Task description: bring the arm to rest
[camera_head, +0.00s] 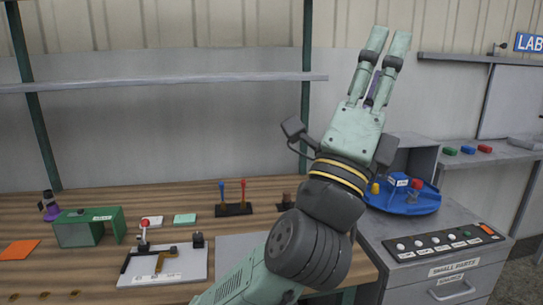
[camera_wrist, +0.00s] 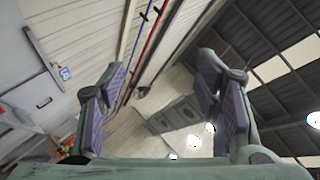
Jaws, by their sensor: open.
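My gripper (camera_head: 385,50) is raised above the bench in the head view, its fingers pointing up and slightly right, in front of the wall. In the wrist view, my gripper (camera_wrist: 165,95) shows both fingers spread apart, with purple pads facing each other. Nothing is held between them. The wrist view looks up at the ceiling, with a red pipe and a blue pipe (camera_wrist: 142,32) and several lamps. No hanging hose can be made out in either view.
The wooden bench (camera_head: 100,196) bears a green box (camera_head: 90,229), a stand with blue and red handles (camera_head: 234,208) and a grey plate with a red-knobbed lever (camera_head: 165,265). At right are a blue tray (camera_head: 405,206) and a button panel (camera_head: 443,243) on a drawer cabinet. A shelf (camera_head: 160,82) runs behind.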

